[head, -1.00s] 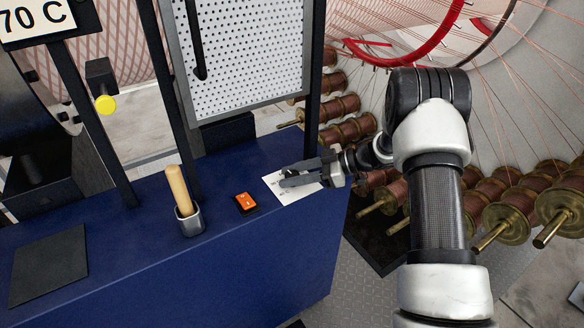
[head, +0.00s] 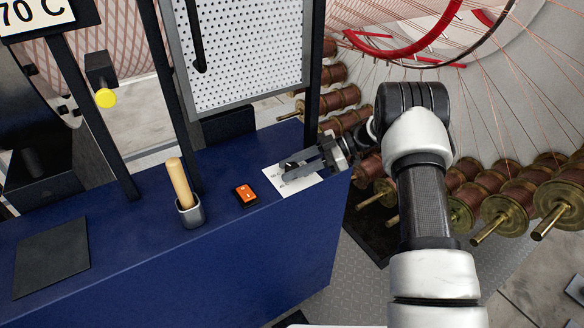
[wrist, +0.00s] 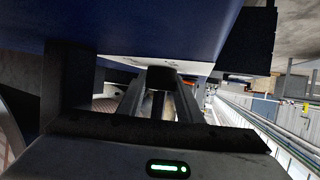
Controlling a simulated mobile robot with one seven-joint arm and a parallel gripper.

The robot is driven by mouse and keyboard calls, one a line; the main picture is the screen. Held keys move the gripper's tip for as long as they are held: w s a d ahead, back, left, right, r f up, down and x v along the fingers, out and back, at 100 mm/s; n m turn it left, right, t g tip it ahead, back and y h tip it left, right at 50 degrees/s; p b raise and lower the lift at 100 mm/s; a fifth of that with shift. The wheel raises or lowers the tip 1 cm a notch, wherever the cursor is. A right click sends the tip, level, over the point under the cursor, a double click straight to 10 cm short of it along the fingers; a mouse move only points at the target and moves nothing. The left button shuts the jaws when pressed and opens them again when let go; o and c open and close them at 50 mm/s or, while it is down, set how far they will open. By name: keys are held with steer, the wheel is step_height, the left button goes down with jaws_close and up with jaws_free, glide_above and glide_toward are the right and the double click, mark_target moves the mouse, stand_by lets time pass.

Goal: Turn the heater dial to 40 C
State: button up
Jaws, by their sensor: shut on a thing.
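The heater dial is a small dark knob on a white printed card (head: 273,176) at the right end of the blue bench top. In the head view my gripper (head: 288,172) lies low over the card and its fingers mostly hide the dial. In the wrist view the dark dial (wrist: 161,77) sits between the two fingers of my gripper (wrist: 160,98), which are shut on it. The dial's pointer and the printed marks cannot be read. A sign reading "70 C" (head: 40,14) stands at the upper left.
An orange rocker switch (head: 246,194) and a wooden-handled tool in a grey cup (head: 190,210) stand left of the card. A perforated panel (head: 240,50) rises behind. Copper spools (head: 465,208) stand right of the bench.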

steer(key=o, duration=1)
steer(key=shift+a+r, duration=0.1)
steer(key=shift+a, duration=0.1)
steer(key=shift+o, duration=0.2)
steer(key=shift+d, duration=0.1)
steer(key=v, duration=1.7)
steer(key=shift+d+p, duration=0.15)
steer(key=shift+p, duration=0.15)
